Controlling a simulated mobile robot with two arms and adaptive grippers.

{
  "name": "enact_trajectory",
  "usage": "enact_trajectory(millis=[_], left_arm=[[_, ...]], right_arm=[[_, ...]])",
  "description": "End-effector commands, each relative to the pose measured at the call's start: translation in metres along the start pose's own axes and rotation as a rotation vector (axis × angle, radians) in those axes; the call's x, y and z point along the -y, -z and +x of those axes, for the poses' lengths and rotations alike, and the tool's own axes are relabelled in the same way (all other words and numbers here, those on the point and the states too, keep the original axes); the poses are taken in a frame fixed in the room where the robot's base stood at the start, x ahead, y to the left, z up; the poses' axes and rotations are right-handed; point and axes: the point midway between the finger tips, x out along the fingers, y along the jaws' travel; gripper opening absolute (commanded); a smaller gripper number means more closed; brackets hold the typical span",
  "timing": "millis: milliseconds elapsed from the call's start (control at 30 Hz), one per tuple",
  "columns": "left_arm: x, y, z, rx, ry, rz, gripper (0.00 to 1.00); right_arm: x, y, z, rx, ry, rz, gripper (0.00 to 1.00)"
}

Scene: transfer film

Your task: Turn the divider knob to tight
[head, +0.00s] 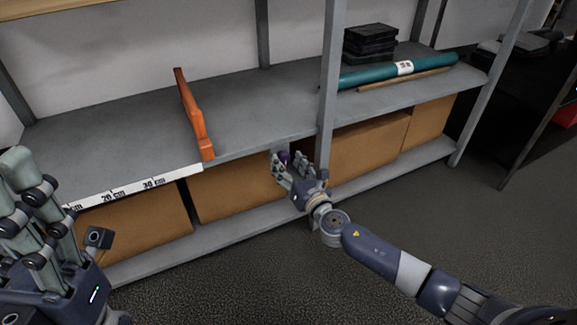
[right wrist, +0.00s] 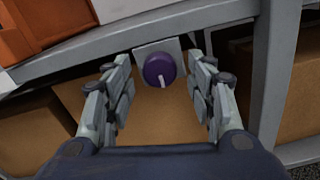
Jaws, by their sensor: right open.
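The divider knob (right wrist: 160,70) is a round purple knob with a white pointer mark, on a grey plate under the shelf edge. In the right wrist view its mark points down, slightly right. It also shows small and partly covered in the head view (head: 284,157). My right gripper (right wrist: 165,85) is open, its fingers on either side of the knob with gaps between. It also shows at the shelf front in the head view (head: 288,170). The orange divider (head: 193,115) stands on the shelf left of it. My left gripper (head: 30,215) is at the left edge; its opening is unclear.
A grey upright post (head: 328,90) stands right beside my right gripper. Cardboard boxes (head: 235,190) fill the lower shelf behind it. A ruler strip (head: 135,187) runs along the shelf edge. A teal roll (head: 375,75) and black cases (head: 370,42) lie at right.

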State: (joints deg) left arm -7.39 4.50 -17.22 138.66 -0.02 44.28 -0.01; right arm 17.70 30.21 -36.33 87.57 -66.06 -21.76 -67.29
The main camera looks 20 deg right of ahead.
Motion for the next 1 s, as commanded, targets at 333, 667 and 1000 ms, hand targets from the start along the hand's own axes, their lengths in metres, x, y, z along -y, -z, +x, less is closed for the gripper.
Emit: enact_trajectory(millis=[333,667,1000], left_arm=[[-0.0003,0.0017,0.0036,-0.014,-0.004,0.001,0.51],[-0.0002,0.0014,0.0030,-0.011,-0.003,0.001,0.51],[-0.0001,-0.0002,-0.0002,-0.003,-0.002,0.001,0.51]], right_arm=[[-0.0004,0.0000,0.0026,0.000,-0.001,0.001,0.46],[-0.0003,0.0000,0.0024,0.000,-0.001,0.001,0.07],[-0.0006,0.0009,0.0022,0.000,-0.001,0.085,0.07]])
